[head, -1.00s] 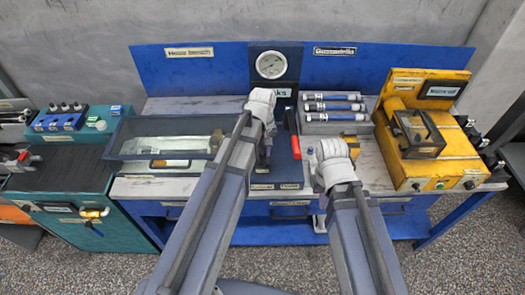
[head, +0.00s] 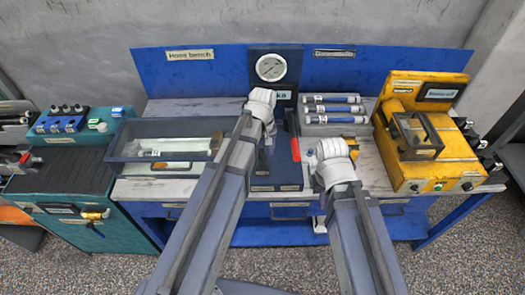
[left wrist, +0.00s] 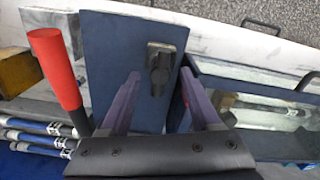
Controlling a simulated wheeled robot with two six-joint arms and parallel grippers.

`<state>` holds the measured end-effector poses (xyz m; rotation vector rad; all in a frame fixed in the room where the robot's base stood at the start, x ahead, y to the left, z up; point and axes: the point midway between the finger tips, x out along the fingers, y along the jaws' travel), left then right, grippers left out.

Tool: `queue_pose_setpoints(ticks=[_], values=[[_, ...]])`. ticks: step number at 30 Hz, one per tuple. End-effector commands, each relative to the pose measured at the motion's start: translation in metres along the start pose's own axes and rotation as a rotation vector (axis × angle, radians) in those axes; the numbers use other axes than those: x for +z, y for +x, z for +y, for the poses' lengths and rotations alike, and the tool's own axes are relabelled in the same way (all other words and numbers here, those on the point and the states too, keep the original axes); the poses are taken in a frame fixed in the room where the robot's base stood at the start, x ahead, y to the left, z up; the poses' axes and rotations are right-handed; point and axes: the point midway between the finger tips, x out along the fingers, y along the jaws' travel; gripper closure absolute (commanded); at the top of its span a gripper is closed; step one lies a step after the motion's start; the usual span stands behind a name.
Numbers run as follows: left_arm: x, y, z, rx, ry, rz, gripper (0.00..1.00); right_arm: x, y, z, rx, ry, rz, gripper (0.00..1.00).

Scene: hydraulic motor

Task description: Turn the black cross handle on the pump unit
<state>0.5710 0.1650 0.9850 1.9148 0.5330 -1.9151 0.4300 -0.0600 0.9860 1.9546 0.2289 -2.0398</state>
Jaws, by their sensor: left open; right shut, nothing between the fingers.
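The pump unit (head: 276,184) is a dark blue block on the bench, with a round gauge on its back panel. A black handle (left wrist: 160,62) on a small mount shows on its blue plate in the left wrist view. My left gripper (left wrist: 160,75) is open, with its purple fingers either side of the handle in the picture; I see no contact. In the head view my left gripper (head: 264,158) is over the unit and hides the handle. My right gripper (head: 319,223) shows only as a pale bit low beside my forearm, in front of the bench.
A red-gripped lever (left wrist: 57,68) stands close beside the plate; it also shows in the head view (head: 295,148). A clear-topped tray (head: 118,152) lies left of the unit.

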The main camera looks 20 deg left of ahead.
Motion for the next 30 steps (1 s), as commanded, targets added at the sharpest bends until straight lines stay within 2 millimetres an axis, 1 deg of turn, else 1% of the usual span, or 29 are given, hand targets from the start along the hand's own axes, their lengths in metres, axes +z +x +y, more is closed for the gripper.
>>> queue_pose_setpoints(ticks=[1, 9, 13, 17, 30], values=[[0.0, -0.011, 0.0, 0.0, 0.0, 0.0, 0.36, 0.001, -0.011, 0.001, 0.0, 0.0, 0.0, 1.0], [0.0, -0.048, 0.0, 0.0, 0.0, 0.0, 0.36, 0.003, -0.048, 0.005, 0.0, -0.002, 0.0, 1.0], [0.0, -0.061, 0.0, 0.0, 0.0, 0.0, 0.36, 0.004, -0.061, 0.006, 0.0, -0.001, 0.0, 1.0], [0.0, -0.066, 0.0, 0.0, 0.0, 0.0, 0.36, 0.004, -0.066, 0.006, 0.0, 0.0, 0.0, 1.0], [0.0, -0.065, 0.0, 0.0, 0.0, 0.0, 0.36, 0.004, -0.064, 0.006, 0.0, 0.0, 0.0, 1.0]])
